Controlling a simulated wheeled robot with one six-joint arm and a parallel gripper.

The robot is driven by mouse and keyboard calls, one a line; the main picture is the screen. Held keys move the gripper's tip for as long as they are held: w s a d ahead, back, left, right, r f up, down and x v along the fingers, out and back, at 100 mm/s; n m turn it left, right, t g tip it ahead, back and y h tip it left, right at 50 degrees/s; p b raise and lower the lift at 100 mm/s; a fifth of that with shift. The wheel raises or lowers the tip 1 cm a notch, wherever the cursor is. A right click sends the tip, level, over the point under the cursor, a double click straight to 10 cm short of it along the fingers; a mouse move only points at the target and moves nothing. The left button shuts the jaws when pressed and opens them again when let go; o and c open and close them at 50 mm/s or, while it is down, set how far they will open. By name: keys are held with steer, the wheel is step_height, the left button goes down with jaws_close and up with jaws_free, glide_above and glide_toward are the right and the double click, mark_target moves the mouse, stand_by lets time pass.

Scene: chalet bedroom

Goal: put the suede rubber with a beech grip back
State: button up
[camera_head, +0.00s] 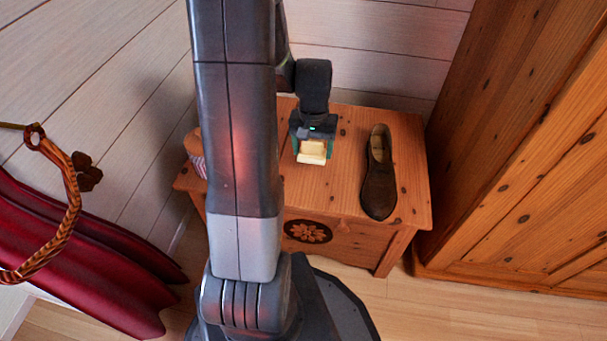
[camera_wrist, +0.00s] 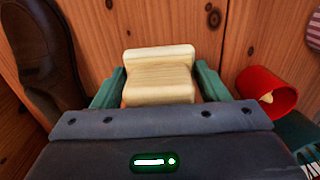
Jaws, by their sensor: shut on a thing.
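The suede rubber with a beech grip is a pale, stepped wooden-looking block (camera_head: 312,151), also in the middle of the wrist view (camera_wrist: 159,76). My gripper (camera_head: 311,146) is shut on it, with a green finger at each side of the block in the wrist view (camera_wrist: 159,88). The block is over the top of a low pine bench (camera_head: 347,178). I cannot tell whether it touches the wood. The side of the block facing away from the camera is hidden.
A dark brown shoe (camera_head: 379,175) stands at the bench's right. A striped item (camera_head: 198,160) is at its left, partly behind my arm. The wrist view shows a red cup-like thing (camera_wrist: 267,92) beside my gripper. A pine wardrobe (camera_head: 530,170) stands right; a red sled-like object (camera_head: 80,250) lies left.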

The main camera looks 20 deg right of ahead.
mark_target(312, 175)
step_height(312, 175, down, 7)
steer(key=shift+f+b, duration=0.15)
steer(key=shift+b, duration=1)
steer(key=shift+f, duration=0.2)
steer(key=o, duration=0.9)
steer(key=shift+r, duration=0.1)
step_height(312, 175, up, 12)
steer(key=p, duration=0.4)
steer(key=shift+w+r, duration=0.1)
steer(key=shift+r, duration=0.05)
